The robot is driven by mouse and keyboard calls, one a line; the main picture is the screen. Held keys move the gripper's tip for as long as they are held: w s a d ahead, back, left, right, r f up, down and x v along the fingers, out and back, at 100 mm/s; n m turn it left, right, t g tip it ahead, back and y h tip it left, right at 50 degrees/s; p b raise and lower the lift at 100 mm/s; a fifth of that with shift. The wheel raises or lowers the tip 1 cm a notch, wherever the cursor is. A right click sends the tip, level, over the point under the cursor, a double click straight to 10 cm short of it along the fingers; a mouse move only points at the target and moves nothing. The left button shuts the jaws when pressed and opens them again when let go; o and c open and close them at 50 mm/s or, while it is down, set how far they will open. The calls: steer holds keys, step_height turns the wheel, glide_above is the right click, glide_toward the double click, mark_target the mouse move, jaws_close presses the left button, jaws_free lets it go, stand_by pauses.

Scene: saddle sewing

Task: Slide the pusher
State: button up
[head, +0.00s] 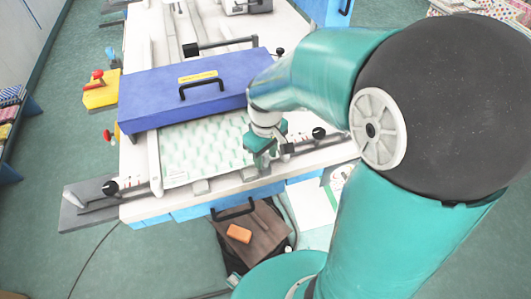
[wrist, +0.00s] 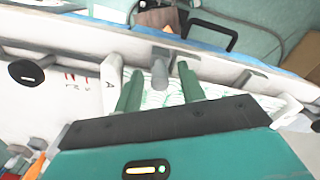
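My gripper (head: 262,158) is at the front edge of the white table, right of the green-patterned sheet (head: 195,152). In the wrist view its two green fingers (wrist: 160,88) are apart. A grey rounded peg (wrist: 160,66) shows between the fingertips, and I cannot tell whether either finger touches it. No part is clearly marked as the pusher. A front rail carries a black-knobbed slider (head: 110,187) at the left and another black knob (head: 318,132) at the right. The arm and gripper hide part of the rail in the head view.
A blue cover (head: 150,98) with a black handle spans the table behind the sheet. Small grey blocks (head: 200,187) line the front edge. Below stands a brown box (head: 262,232) with an orange block (head: 239,233). Yellow stands (head: 102,92) are at the left.

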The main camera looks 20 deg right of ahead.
jaws_close()
steer(key=shift+w, duration=2.05)
jaws_free()
steer(key=shift+r, duration=0.15)
step_height(320, 180, up, 14)
steer(key=shift+f, duration=0.2)
steer(key=shift+s, duration=0.1)
